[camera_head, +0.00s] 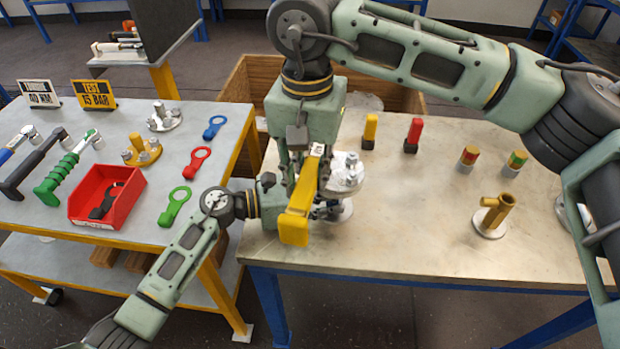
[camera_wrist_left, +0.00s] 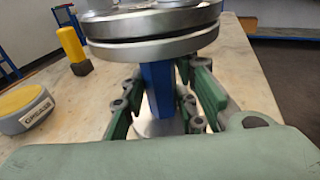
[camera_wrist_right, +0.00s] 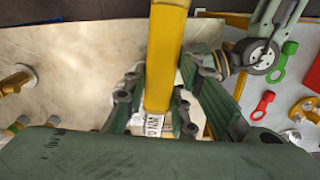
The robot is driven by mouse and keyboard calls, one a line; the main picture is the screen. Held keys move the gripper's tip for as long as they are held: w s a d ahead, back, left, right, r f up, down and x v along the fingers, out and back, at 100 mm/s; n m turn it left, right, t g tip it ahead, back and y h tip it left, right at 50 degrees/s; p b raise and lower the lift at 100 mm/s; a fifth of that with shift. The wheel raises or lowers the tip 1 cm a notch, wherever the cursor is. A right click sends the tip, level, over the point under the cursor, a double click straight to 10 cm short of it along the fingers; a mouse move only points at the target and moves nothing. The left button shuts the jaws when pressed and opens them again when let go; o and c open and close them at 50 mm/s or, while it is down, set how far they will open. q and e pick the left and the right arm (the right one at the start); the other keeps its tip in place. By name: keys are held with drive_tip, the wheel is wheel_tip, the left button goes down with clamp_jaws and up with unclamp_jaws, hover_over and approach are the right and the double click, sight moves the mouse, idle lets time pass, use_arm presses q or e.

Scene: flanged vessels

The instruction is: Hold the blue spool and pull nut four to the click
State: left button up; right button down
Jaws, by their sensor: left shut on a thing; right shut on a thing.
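The blue spool (camera_wrist_left: 158,88) stands under a round steel flange (camera_wrist_left: 150,42) in the left wrist view. My left gripper (camera_wrist_left: 160,100) is shut around the spool's blue column from the side. In the head view the flange (camera_head: 347,172) shows studs or nuts on top, partly behind my right gripper. My right gripper (camera_head: 308,165) points down over the vessel and is shut on a yellow-handled wrench (camera_head: 299,208). The wrench also shows in the right wrist view (camera_wrist_right: 165,60), with a white label near the jaws. The wrench's head and nut four cannot be made out.
Yellow (camera_head: 370,130) and red (camera_head: 413,134) blocks stand behind; a brass fitting (camera_head: 494,214) stands right. The left cart holds a red bin (camera_head: 107,200), a green-handled wrench (camera_head: 70,170) and rings. A yellow-topped tin (camera_wrist_left: 22,106) stands near the spool. The bench's front middle is clear.

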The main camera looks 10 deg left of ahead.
drive_tip(key=shift+r, duration=1.3)
use_arm(q)
drive_tip(key=o, duration=1.1)
drive_tip(key=v, duration=1.2)
drive_tip(key=shift+f, duration=0.1)
